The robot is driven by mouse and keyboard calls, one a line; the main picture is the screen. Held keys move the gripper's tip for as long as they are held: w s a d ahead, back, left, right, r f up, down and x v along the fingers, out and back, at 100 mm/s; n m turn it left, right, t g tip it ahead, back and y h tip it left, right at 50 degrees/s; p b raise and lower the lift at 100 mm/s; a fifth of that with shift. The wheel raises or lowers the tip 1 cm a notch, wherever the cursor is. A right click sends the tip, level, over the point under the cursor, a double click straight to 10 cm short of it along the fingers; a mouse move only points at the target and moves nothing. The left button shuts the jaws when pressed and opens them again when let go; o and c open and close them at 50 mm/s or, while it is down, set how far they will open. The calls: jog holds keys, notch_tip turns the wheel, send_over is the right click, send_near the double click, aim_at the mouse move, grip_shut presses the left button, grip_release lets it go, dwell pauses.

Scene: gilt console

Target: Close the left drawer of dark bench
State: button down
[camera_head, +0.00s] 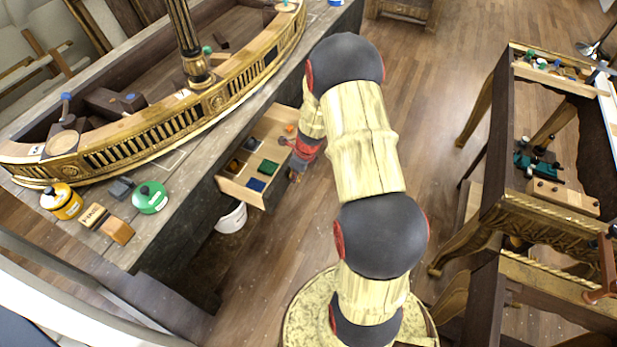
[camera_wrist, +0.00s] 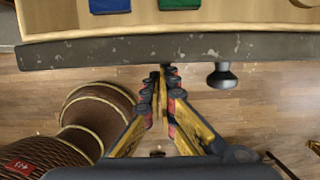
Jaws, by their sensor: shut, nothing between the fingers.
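The dark bench (camera_head: 165,215) has a worn plank top and stands at the left in the head view. Its pale wooden drawer (camera_head: 238,192) is pulled out, with small coloured pieces inside. In the wrist view the drawer's grey, chipped front (camera_wrist: 110,50) crosses the picture, with a dark round knob (camera_wrist: 222,76) on it. My gripper (camera_wrist: 165,72) is shut and empty, left of the knob, with its tips close to the front. I cannot tell whether they touch it.
A model ship (camera_head: 215,98) stands on the bench, with a yellow tin (camera_head: 62,203) and green tin (camera_head: 150,197) nearby. A white bucket (camera_head: 232,218) is below the drawer. A brown banded object (camera_wrist: 95,110) stands left of my gripper. Gilt tables (camera_head: 500,215) are at the right.

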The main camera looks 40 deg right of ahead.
jog(key=p, duration=1.1)
send_over(248, 168)
jog(key=shift+w+r, duration=0.1)
